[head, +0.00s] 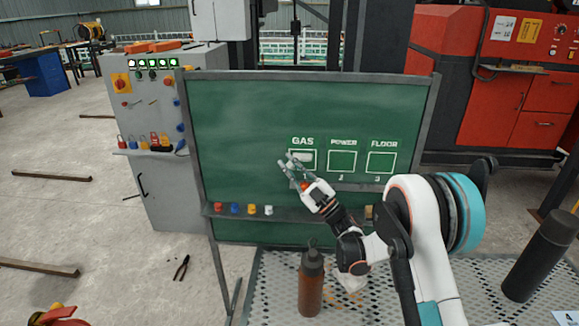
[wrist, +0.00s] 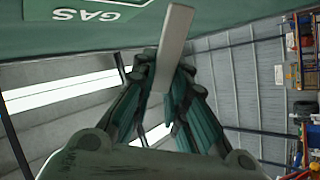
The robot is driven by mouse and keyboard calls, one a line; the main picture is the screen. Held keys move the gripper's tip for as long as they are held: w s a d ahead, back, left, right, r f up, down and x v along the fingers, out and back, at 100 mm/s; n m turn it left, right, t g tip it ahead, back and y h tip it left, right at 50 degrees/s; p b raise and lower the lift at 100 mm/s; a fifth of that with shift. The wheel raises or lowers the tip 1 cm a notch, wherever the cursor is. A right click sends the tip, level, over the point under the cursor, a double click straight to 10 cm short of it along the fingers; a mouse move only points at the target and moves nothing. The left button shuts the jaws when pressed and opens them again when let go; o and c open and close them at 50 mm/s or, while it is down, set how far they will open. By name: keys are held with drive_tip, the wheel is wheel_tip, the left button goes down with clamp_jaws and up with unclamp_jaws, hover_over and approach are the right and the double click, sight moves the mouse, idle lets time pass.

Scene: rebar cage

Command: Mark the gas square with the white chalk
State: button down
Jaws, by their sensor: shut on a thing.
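The green board (head: 240,140) stands upright in front of me, with squares labelled GAS, POWER and FLOOR. The GAS square (head: 302,168) is partly covered by my gripper (head: 289,163), whose fingertips are at its left side. A whitish patch shows inside this square; I cannot tell whether it is a mark or the chalk. In the wrist view my gripper (wrist: 165,82) is shut on the white chalk (wrist: 176,35), a pale stick pointing toward the board. The chalk's far end overlaps the board there; contact is unclear. The GAS lettering (wrist: 100,15) shows rotated.
The POWER square (head: 342,162) and FLOOR square (head: 381,163) look empty. The board's ledge (head: 290,214) holds small red, blue, yellow and white pieces at its left. A brown bottle (head: 312,282) and a dark cylinder (head: 541,254) stand on the perforated table (head: 275,275) in front.

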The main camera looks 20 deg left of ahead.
drive_tip(key=shift+w+a, duration=0.15)
drive_tip(key=shift+w, duration=0.5)
idle(0.6)
drive_tip(key=w+d, duration=0.1)
drive_tip(key=d, duration=0.5)
drive_tip(key=shift+w+d, duration=0.35)
idle(0.4)
drive_tip(key=shift+a, duration=0.1)
drive_tip(key=shift+s+a, duration=0.25)
drive_tip(key=shift+a, duration=0.85)
drive_tip(key=shift+s+a, duration=0.3)
drive_tip(key=shift+a, duration=0.75)
drive_tip(key=shift+s+a, duration=0.25)
drive_tip(key=shift+a, duration=0.85)
drive_tip(key=shift+s, duration=0.15)
drive_tip(key=shift+s+d, duration=0.25)
drive_tip(key=shift+s, duration=0.7)
drive_tip(key=shift+s+d, duration=0.2)
drive_tip(key=shift+s, duration=0.7)
drive_tip(key=shift+s+d, duration=0.25)
drive_tip(key=shift+s, duration=0.7)
